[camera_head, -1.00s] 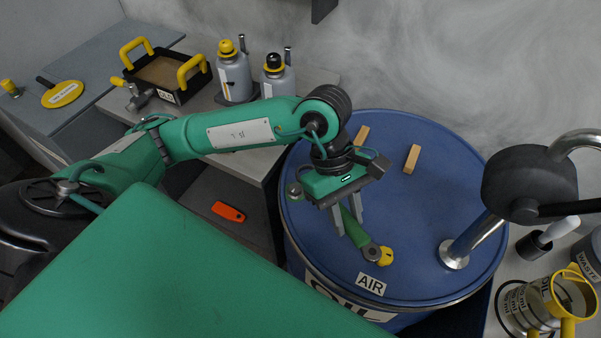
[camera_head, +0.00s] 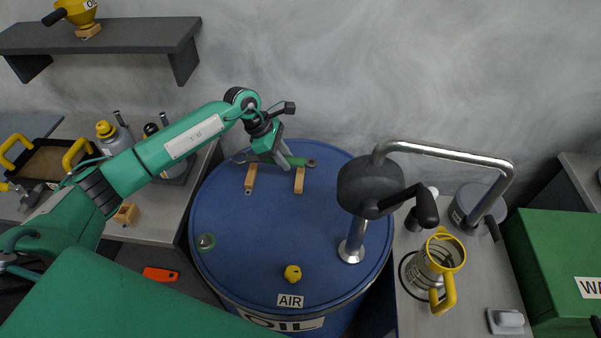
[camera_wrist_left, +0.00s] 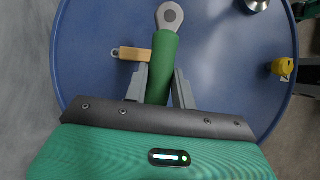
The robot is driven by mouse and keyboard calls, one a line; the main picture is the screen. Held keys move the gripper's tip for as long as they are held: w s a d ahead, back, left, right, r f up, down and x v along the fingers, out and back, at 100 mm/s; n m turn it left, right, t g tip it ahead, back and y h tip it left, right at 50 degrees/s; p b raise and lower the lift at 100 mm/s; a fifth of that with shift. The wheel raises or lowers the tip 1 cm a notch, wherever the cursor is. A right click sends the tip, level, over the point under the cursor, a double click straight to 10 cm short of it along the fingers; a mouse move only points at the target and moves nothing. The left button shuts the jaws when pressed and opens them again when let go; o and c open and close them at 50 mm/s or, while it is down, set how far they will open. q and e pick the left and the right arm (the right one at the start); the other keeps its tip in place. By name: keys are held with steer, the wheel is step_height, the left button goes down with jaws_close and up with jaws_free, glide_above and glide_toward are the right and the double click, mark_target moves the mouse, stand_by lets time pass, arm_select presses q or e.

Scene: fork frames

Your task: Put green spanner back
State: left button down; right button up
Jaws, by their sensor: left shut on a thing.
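My left gripper (camera_head: 284,160) is shut on the green spanner (camera_head: 298,161) at the back of the blue barrel's lid. The spanner lies roughly crosswise in the head view, with its grey ring end to the right. My right gripper is not in view.
The barrel lid (camera_head: 250,235) is mostly clear in front. A yellow knob (camera_head: 292,274) is near its front edge. A pump with a bent pipe (camera_head: 368,188) rises at the right. A dark wall shelf (camera_head: 110,37) hangs at upper left.

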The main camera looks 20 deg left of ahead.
arm_select(q)
steer(key=shift+w+a+f+n, duration=0.15)
steer(key=shift+w+a, duration=0.2)
steer(key=shift+w, duration=0.25)
steer(key=shift+w+a+f+n, duration=0.15)
steer(key=shift+w+a, duration=0.15)
steer(key=shift+w, duration=0.25)
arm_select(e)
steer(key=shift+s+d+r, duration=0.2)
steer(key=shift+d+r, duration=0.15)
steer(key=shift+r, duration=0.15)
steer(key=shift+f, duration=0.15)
